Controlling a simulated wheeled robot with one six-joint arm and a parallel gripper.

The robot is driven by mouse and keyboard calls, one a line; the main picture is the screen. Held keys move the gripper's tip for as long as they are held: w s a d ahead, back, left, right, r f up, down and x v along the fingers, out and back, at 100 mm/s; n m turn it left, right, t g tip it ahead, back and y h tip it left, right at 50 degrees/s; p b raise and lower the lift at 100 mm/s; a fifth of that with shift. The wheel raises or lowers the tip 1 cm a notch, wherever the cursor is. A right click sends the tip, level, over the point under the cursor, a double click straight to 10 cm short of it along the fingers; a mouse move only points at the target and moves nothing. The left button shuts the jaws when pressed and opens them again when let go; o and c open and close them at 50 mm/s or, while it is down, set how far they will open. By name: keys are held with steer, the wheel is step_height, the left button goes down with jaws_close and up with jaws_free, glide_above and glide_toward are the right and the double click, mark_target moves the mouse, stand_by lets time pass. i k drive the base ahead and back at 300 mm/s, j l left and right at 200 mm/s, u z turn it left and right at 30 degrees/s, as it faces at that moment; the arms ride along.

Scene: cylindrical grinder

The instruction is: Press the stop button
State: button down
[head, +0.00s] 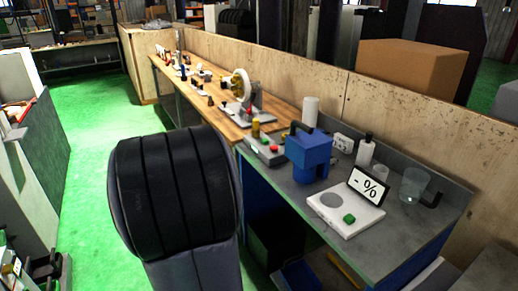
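A small grey control box (261,150) stands on the bench, left of a blue device. A red button (274,149), which looks like a stop button, is on its right end, with a green button (264,143) beside it. No label can be read at this size. A dark, ribbed part of my arm fills the lower left foreground, in front of the floor and the bench's left side. My gripper is not in view, so I cannot tell how it stands to the box.
A blue device (308,158) stands right of the box. A white scale (340,220) with a "- %" display (369,186) and a clear jug (412,185) are further right. A wooden bench (225,122) runs away behind. Green floor (98,92) is open at left.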

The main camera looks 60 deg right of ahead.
mark_target(274, 148)
steer(key=i+l, duration=0.25)
steer(key=l, duration=0.15)
steer(key=i+l, duration=0.25)
steer(key=l, duration=0.15)
steer(key=i+l, duration=0.25)
steer(key=l, duration=0.2)
steer(key=i+l, duration=0.25)
steer(key=l, duration=0.15)
steer(key=i+l, duration=0.25)
steer(key=l, duration=0.15)
steer(key=z, duration=2.15)
